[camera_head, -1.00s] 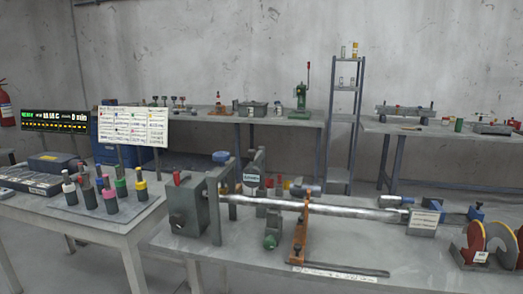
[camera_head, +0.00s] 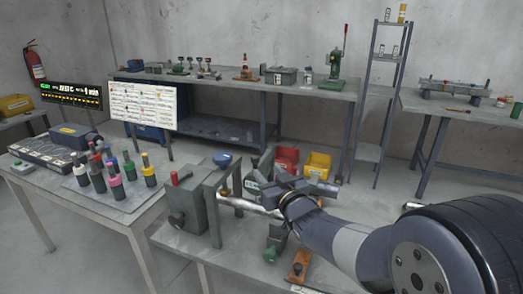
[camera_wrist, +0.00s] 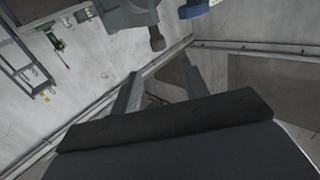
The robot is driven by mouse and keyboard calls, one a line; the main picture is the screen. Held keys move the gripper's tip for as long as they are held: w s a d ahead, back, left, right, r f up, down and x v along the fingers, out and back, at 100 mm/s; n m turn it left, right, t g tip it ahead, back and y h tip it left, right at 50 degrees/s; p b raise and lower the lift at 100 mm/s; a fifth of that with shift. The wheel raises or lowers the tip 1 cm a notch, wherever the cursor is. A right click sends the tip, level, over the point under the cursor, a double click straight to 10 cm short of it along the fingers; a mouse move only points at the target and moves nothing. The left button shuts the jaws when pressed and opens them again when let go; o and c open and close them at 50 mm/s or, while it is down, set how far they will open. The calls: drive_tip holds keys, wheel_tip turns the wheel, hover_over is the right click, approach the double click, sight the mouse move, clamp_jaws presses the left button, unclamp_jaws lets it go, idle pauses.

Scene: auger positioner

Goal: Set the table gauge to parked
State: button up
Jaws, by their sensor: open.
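The grey-green headstock (camera_head: 197,210) with a red knob stands on the near workbench (camera_head: 168,240). A silver shaft (camera_head: 246,206) runs right from it and disappears behind my arm. I cannot tell which part is the table gauge; it may be hidden behind my arm. An orange-brown stand (camera_head: 299,268) and a green cylinder (camera_head: 270,253) show below my arm. My gripper (camera_head: 303,180) is above the shaft, right of the headstock. In the wrist view its fingers (camera_wrist: 160,88) are apart, with nothing between them. A grey-green block (camera_wrist: 125,14) shows at that view's top.
A left table (camera_head: 85,215) holds several colour-banded posts (camera_head: 115,185). A sign board (camera_head: 143,107) and a lit display (camera_head: 70,95) stand behind it. Red (camera_head: 286,159) and yellow (camera_head: 317,166) bins lie beyond the workbench. Back tables and a tall rack (camera_head: 378,100) line the wall.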

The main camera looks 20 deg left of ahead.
sight(257, 159)
drive_tip(key=p+x, duration=0.2)
drive_tip(key=x, duration=0.8)
drive_tip(key=shift+w, duration=0.1)
drive_tip(key=shift+c, duration=0.4)
clamp_jaws()
